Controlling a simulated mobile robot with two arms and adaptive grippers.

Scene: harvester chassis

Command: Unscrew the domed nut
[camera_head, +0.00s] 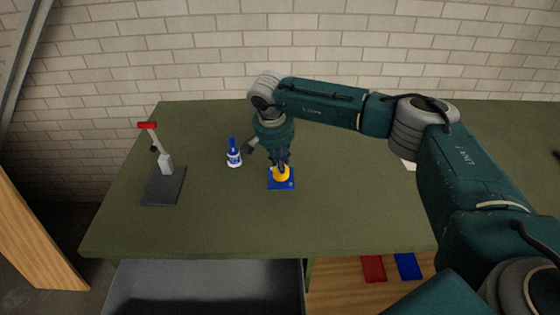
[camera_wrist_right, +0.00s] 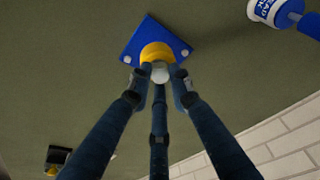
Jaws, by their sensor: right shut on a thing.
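A blue square plate (camera_head: 287,186) lies on the green table and carries a yellow round base (camera_head: 281,175). In the right wrist view the plate (camera_wrist_right: 135,45) has pale dots near its corners, and the yellow base (camera_wrist_right: 156,51) stands on it. A pale domed nut (camera_wrist_right: 160,72) sits at the end of the yellow base, between my fingertips. My right gripper (camera_head: 281,163) reaches down from above, its fingers shut around the nut; it also fills the wrist view (camera_wrist_right: 160,82). The fingers hide the nut in the head view. My left gripper is not in view.
A blue and white bottle (camera_head: 234,155) stands left of the plate; it also shows in the wrist view (camera_wrist_right: 268,10). A red-handled lever stand (camera_head: 165,163) is farther left. Red (camera_head: 373,268) and blue (camera_head: 408,266) pads lie below the table edge. The table front is clear.

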